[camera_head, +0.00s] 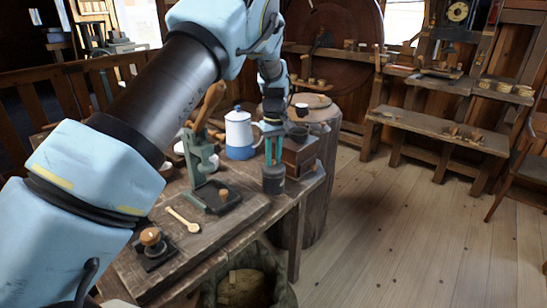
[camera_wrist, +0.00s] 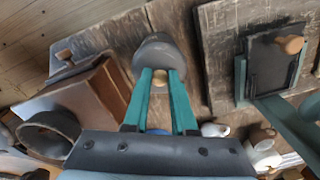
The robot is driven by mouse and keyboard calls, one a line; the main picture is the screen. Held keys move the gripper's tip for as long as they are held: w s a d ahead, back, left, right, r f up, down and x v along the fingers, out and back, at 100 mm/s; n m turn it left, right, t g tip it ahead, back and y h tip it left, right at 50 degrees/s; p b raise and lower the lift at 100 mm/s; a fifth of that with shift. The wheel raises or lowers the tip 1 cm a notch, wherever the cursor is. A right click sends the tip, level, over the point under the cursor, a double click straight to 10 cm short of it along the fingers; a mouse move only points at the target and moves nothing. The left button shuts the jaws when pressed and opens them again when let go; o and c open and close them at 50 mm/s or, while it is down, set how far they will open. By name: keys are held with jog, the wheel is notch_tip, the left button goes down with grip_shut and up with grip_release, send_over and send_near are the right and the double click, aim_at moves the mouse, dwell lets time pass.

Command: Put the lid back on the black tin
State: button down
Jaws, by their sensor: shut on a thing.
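The black tin (camera_head: 273,186) is a dark grey cylinder standing upright near the right edge of the wooden bench. My gripper (camera_head: 273,160) points down right above it, with teal fingers. In the wrist view my gripper (camera_wrist: 160,78) is shut on the small tan knob of the dark grey round lid (camera_wrist: 157,50). The lid is over the tin's top, in line with it or nearly so. I cannot tell whether it is fully seated or a little apart, and the tin's mouth is hidden.
A brown wooden box (camera_head: 300,153) stands close behind the tin on the right. A white and blue pot (camera_head: 240,138) stands behind left. A green metal press (camera_head: 203,160) on a board and a wooden spoon (camera_head: 183,219) are to the left. Open floor lies right of the bench.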

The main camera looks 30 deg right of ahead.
jog(key=shift+c, duration=0.9)
grip_release()
jog(key=shift+r+p, duration=2.5)
jog(key=shift+r, duration=1)
grip_shut()
jog(key=shift+f, duration=0.3)
